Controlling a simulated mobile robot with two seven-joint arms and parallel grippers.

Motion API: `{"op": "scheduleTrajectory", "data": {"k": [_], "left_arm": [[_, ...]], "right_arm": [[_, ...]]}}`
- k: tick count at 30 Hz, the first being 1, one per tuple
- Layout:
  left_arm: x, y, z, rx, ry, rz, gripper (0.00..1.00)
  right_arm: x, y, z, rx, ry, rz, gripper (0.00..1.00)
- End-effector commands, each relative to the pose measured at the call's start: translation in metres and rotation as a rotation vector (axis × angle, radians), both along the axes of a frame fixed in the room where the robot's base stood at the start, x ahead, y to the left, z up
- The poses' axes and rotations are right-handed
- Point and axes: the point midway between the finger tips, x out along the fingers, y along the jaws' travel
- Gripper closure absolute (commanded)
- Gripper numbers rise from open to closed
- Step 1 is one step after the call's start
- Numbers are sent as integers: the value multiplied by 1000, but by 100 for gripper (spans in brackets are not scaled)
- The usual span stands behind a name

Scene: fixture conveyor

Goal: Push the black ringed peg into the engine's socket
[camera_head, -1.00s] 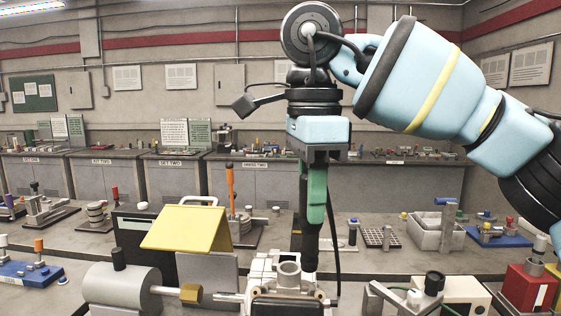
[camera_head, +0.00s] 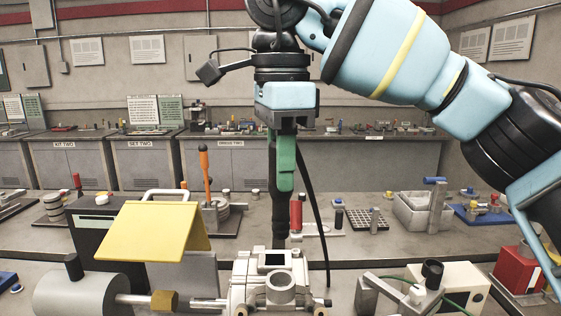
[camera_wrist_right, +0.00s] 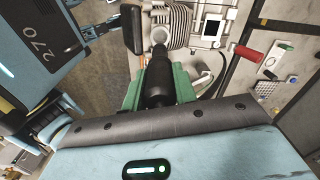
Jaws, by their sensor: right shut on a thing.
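The black ringed peg (camera_head: 279,215) hangs upright from my right gripper (camera_head: 284,183), whose green fingers are shut on it. The pale grey engine (camera_head: 247,272) stands at the bottom centre of the head view, with a round open ring (camera_head: 281,289) that looks like its socket. The peg's lower end shows just above and behind the engine's top edge; its depth there is unclear. In the right wrist view the peg (camera_wrist_right: 158,82) points toward the finned engine (camera_wrist_right: 172,18), close to a round pale part. I cannot tell whether they touch.
A yellow plate (camera_head: 160,232) and a grey cylinder with a brass-coloured end (camera_head: 80,293) stand left of the engine. A white box (camera_head: 455,285) and a red box (camera_head: 520,272) stand to the right.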

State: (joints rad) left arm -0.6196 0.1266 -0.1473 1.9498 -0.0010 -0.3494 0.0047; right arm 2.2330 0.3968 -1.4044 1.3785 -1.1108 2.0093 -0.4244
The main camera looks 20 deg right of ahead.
Motion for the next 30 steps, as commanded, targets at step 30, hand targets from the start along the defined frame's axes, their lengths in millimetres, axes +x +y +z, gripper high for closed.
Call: {"op": "scheduleTrajectory", "data": {"k": [30], "left_arm": [[2, 0, 1, 0, -4, -1, 64]], "right_arm": [[0, 0, -69, 1, 0, -1, 100]]}}
